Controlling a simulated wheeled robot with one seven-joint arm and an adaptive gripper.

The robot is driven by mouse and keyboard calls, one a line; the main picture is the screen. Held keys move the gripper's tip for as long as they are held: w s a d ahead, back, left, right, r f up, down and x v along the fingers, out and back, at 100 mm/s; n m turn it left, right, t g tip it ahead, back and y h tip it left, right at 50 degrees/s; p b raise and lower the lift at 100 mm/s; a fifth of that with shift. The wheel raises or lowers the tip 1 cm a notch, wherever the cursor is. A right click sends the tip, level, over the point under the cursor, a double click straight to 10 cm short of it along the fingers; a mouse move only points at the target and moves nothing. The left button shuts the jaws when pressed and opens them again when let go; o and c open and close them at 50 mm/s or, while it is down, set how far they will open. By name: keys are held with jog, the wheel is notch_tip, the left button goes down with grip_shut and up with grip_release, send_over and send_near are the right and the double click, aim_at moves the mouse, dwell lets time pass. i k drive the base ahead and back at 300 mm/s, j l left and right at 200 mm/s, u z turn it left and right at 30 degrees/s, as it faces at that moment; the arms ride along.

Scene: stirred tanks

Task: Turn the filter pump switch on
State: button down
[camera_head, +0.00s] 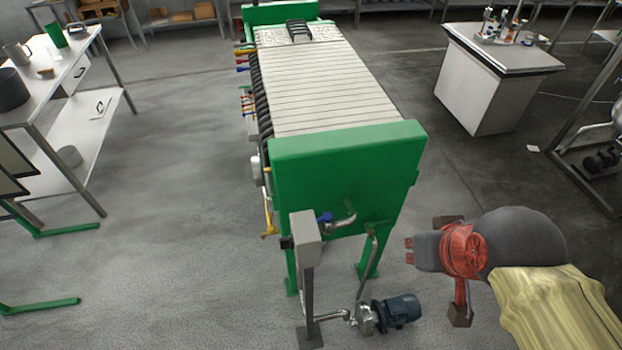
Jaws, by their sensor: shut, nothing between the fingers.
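A grey switch box (305,228) stands on a dark post in front of the green end of the filter press. A small black knob (286,243) sticks out from its left side; its setting is too small to tell. The filter pump (397,310), with a blue motor, sits on the floor right of the post. My gripper (408,250) is at the right, to the right of the box and clear of it. Its small red-tipped fingers point left and are shut with nothing between them. The front face of the box is only partly seen from this steep angle.
The green and white filter press (345,160) stands behind the box. Pipes and a blue-handled valve (324,218) lie close to the box's right. A shelf table (75,115) is at left and a white bench (490,80) at upper right. Floor left of the box is clear.

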aim_at(285, 242)
jog(key=j+z, duration=0.35)
jog(key=j, duration=0.45)
jog(key=j+z, duration=0.4)
jog(key=j, duration=0.4)
jog(key=k+j+z, duration=0.1)
jog(key=j+z, duration=0.25)
jog(key=j, duration=0.45)
